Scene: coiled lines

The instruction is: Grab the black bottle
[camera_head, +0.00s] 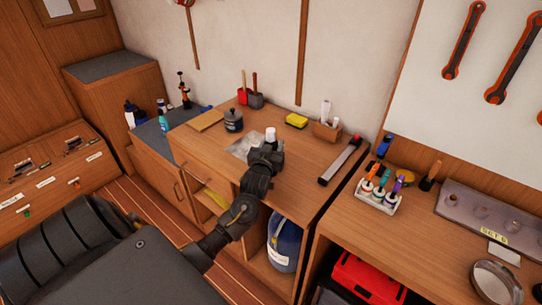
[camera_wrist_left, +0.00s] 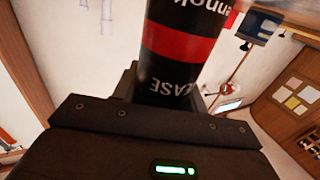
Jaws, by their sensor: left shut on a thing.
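The black bottle (camera_wrist_left: 180,70) fills the top middle of the left wrist view. It is a dark cylinder with a red band and pale lettering that reads upside down there. My left gripper (camera_head: 265,156) is shut on it over the wooden counter. In the head view only the bottle's white top (camera_head: 270,134) shows above the gripper; its lower part is hidden. I cannot tell whether its base touches the counter. My right gripper is in neither view.
On the counter (camera_head: 205,150) are a grey sheet (camera_head: 242,147), a dark pot (camera_head: 233,120), a yellow sponge (camera_head: 297,121), a small wooden box (camera_head: 327,131) and a long bar-like tool (camera_head: 340,160). A caddy of coloured bottles (camera_head: 379,193) stands on the right bench.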

